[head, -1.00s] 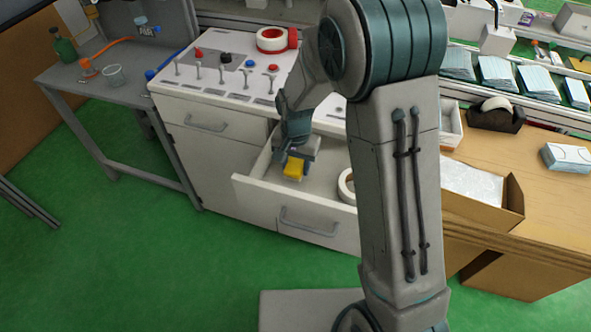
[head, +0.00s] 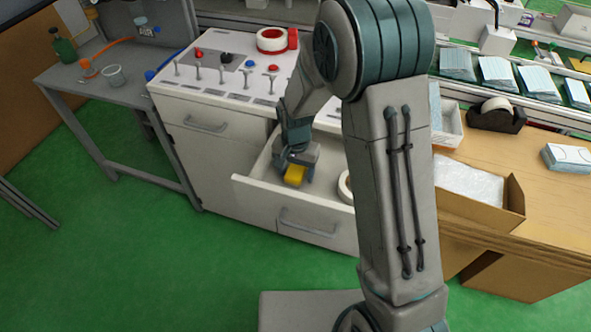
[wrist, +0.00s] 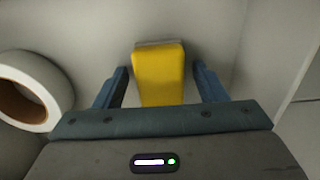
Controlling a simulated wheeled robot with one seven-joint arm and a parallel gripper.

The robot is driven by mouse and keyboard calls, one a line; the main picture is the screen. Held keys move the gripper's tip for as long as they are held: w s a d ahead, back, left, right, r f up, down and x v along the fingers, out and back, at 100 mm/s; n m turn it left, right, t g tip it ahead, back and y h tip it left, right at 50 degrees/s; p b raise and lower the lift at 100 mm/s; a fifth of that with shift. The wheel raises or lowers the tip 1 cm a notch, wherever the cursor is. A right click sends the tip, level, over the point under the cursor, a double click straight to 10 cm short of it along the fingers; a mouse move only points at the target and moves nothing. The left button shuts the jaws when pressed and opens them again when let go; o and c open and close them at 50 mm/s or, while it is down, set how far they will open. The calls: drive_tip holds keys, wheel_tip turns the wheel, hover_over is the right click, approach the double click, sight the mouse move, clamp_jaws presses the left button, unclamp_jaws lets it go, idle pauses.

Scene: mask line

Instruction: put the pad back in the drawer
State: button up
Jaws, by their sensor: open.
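The pad (wrist: 160,75) is a yellow block with a pale edge at its far end. In the wrist view it lies in the drawer between my two fingers, with a gap on each side. My gripper (wrist: 161,88) is open around it and does not touch it visibly. In the head view the yellow pad (head: 295,175) shows just below my gripper (head: 293,163). The drawer (head: 262,190) is pulled out of the white cabinet, and my gripper reaches down inside it. My gripper's body hides the near end of the pad in the wrist view.
A white tape roll (wrist: 32,92) lies in the drawer, left of the pad in the wrist view; my arm partly hides it in the head view (head: 346,187). Switches and a red-cored tape roll (head: 272,40) are on the cabinet top. A cardboard box (head: 480,190) stands at right.

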sight(296, 171)
wheel_tip(296, 171, up, 12)
drive_tip(key=p, duration=0.2)
drive_tip(key=s+d+r+n+t, duration=0.1)
drive_tip(key=s+d+r+n, duration=0.1)
drive_tip(key=s+d+r, duration=0.2)
drive_tip(key=s+d+r+n+t, duration=0.1)
drive_tip(key=s+d+r, duration=0.3)
drive_tip(key=s+d, duration=0.5)
drive_tip(key=s+n, duration=0.1)
drive_tip(key=s, duration=0.4)
drive_tip(key=shift+s+d+r, duration=0.15)
drive_tip(key=shift+s+d, duration=0.15)
drive_tip(key=shift+d, duration=0.1)
